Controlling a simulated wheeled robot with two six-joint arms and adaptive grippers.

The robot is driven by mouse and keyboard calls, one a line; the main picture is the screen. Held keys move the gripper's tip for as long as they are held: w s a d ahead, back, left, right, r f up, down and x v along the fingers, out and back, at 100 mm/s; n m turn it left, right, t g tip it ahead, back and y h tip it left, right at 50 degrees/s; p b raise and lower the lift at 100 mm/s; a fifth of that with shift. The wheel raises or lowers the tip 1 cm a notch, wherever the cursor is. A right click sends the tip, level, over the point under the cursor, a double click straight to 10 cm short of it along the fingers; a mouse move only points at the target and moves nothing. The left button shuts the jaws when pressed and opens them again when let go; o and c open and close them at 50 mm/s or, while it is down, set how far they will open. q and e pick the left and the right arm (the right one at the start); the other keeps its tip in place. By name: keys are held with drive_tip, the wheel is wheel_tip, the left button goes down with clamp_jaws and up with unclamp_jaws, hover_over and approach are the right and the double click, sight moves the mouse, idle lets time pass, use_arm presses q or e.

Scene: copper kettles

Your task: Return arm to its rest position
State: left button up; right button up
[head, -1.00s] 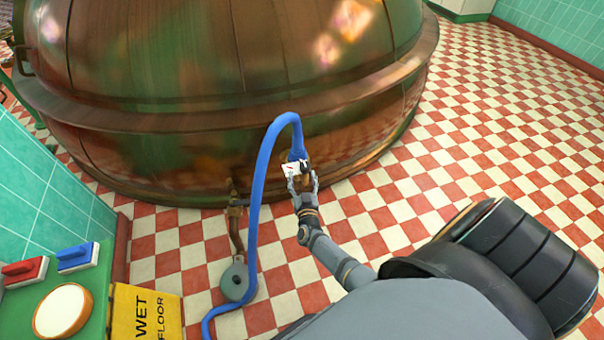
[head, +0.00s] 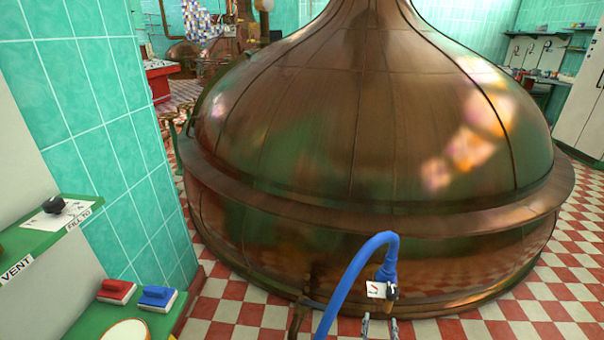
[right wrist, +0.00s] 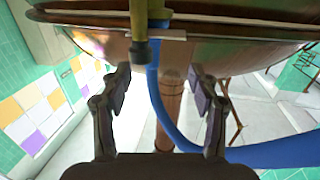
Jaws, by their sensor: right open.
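My right gripper (head: 380,327) shows at the bottom edge of the head view, just below the end of a blue hose (head: 352,278). In the right wrist view my right gripper (right wrist: 163,88) is open, its two fingers spread wide with nothing held between them. The blue hose (right wrist: 166,108) runs down behind the fingers there and bends to the right. The hose end has a dark fitting (head: 391,291) with a small white tag (head: 376,289). It hangs by the big copper kettle (head: 350,160). My left gripper is not in view.
A green-tiled wall (head: 100,120) stands at the left. A green ledge (head: 165,326) holds a red block (head: 116,290) and a blue block (head: 157,297). The checkered floor (head: 570,285) is clear at the right.

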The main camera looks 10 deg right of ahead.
drive_tip(key=s+a+f+n+g+y, duration=0.25)
drive_tip(key=s+f+g+y, duration=0.2)
drive_tip(key=s+f, duration=0.6)
drive_tip(key=s+a+f+n+g+y, duration=0.25)
drive_tip(key=s+f+g, duration=0.4)
drive_tip(key=f, duration=0.75)
drive_tip(key=s+d+f+g, duration=0.2)
drive_tip(key=s+f, duration=0.1)
drive_tip(key=s, duration=0.6)
drive_tip(key=s+d+f+g, duration=0.1)
drive_tip(key=s+f+g, duration=0.1)
drive_tip(key=s, duration=0.7)
use_arm(q)
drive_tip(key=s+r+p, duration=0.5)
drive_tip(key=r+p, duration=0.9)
drive_tip(key=p, duration=0.2)
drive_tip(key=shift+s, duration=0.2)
use_arm(e)
drive_tip(key=s+r, duration=0.2)
drive_tip(key=r, duration=0.5)
drive_tip(key=s+r, duration=0.2)
drive_tip(key=r, duration=0.4)
drive_tip(key=shift+s+r, duration=0.4)
